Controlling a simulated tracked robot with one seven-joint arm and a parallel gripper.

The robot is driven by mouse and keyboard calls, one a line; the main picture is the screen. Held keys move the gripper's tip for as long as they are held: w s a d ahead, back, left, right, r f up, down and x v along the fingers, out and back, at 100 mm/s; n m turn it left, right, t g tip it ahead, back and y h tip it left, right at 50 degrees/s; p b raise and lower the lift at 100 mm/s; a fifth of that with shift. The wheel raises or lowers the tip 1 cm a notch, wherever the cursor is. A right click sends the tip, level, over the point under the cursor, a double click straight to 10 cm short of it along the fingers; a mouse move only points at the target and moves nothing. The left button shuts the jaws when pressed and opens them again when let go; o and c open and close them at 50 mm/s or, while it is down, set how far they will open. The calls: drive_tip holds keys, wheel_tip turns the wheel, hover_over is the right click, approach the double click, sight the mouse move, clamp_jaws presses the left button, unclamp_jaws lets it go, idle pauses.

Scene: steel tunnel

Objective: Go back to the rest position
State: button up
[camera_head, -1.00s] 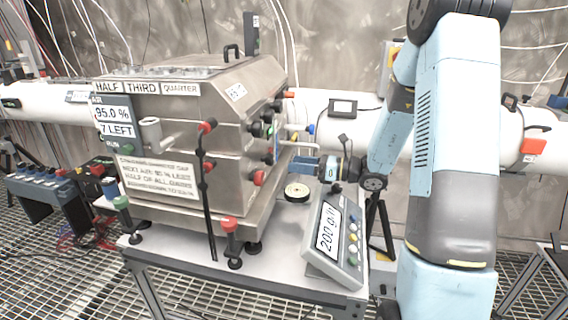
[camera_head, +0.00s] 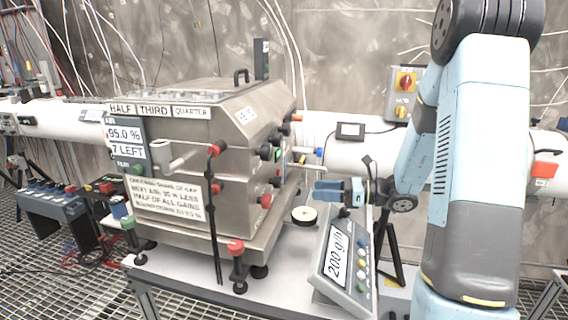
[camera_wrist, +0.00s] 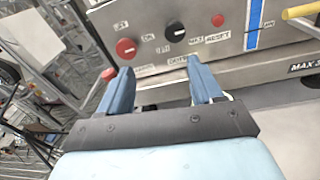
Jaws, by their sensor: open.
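My gripper (camera_head: 328,190) is at the right side of the steel machine (camera_head: 180,165), above the white table. In the wrist view my gripper (camera_wrist: 158,82) has its two blue fingers apart, with nothing between them. The machine's panel with red and black knobs (camera_wrist: 174,32) is beyond the fingertips. My arm (camera_head: 475,180) is bent, with its upper part raised at the right of the head view. I cannot tell the exact gap between fingertips and panel.
A display box reading 200 g/h (camera_head: 340,262) stands on the table (camera_head: 200,285) below my gripper. A round white disc (camera_head: 304,215) lies near the machine. A white pipe (camera_head: 335,150) runs behind. A red-knobbed post (camera_head: 238,262) stands at the table's front.

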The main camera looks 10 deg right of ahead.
drive_tip(key=s+a+r+n+g+h, duration=0.2)
drive_tip(key=s+r+n+g+h, duration=0.15)
drive_tip(key=s+n, duration=0.35)
drive_tip(key=s+a+r+n+g+h, duration=0.2)
drive_tip(key=s+a+n+h, duration=0.15)
drive_tip(key=s+n, duration=0.4)
drive_tip(key=s+d+r+n+t+h, duration=0.5)
drive_tip(key=s+d+r+n+h, duration=0.3)
drive_tip(key=s+d+h, duration=0.1)
drive_tip(key=shift+s+r+n+t+h, duration=0.25)
drive_tip(key=shift+s+n+t+h, duration=0.1)
drive_tip(key=shift+s, duration=0.35)
idle(5.0)
